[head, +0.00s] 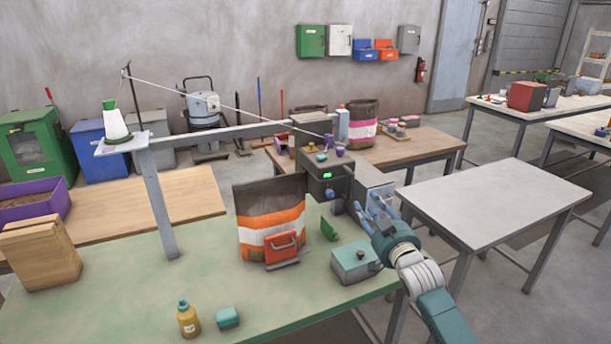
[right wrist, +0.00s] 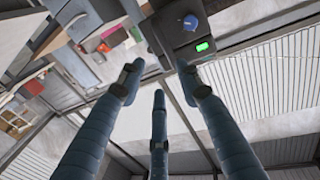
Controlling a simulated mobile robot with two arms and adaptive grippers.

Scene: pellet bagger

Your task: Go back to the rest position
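My right gripper (head: 373,206) is raised at the right end of the green bench, beside the dark sewing head with its green display (head: 327,177). In the right wrist view the gripper (right wrist: 160,84) has its three blue fingers spread apart with nothing between them. The machine's blue knob (right wrist: 190,22) and green display (right wrist: 203,46) show just beyond the fingertips; I cannot tell whether they touch. My left gripper is in neither view. A brown, orange and white bag (head: 270,208) stands upright on the green bench, left of the machine.
The green bench (head: 140,290) holds a teal box (head: 355,262), a red-handled holder (head: 282,248), a yellow bottle (head: 188,318) and a teal block (head: 228,317). A thread post (head: 160,200) rises behind. A bare grey table (head: 495,195) stands at right, with open floor around it.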

